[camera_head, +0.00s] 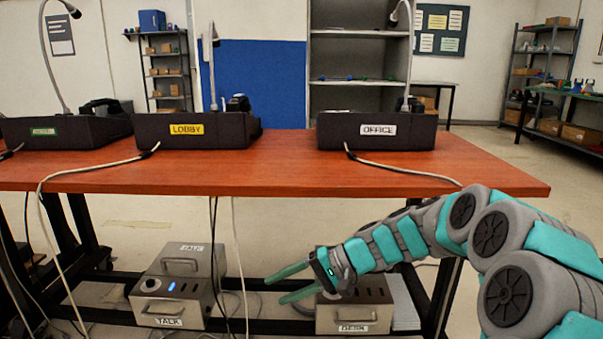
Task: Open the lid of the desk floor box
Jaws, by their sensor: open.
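The desk floor box (353,314) is a grey metal box with a white DESK label on its front. It sits low, under the table's right part. Dark slots show on its top face. My arm and gripper cover part of its top and back, so I cannot tell how its lid stands. My gripper (276,291) has two green fingers spread apart with nothing between them. It points left, and its fingertips are in front of or above the area just left of the desk box. I cannot tell whether it touches the box.
A grey TALK floor box (170,302) with a blue light stands to the left, a handled panel upright behind it. The wooden table (250,173) is overhead, carrying LOBBY (198,130) and OFFICE (377,130) paging phones. Cables hang between the floor boxes.

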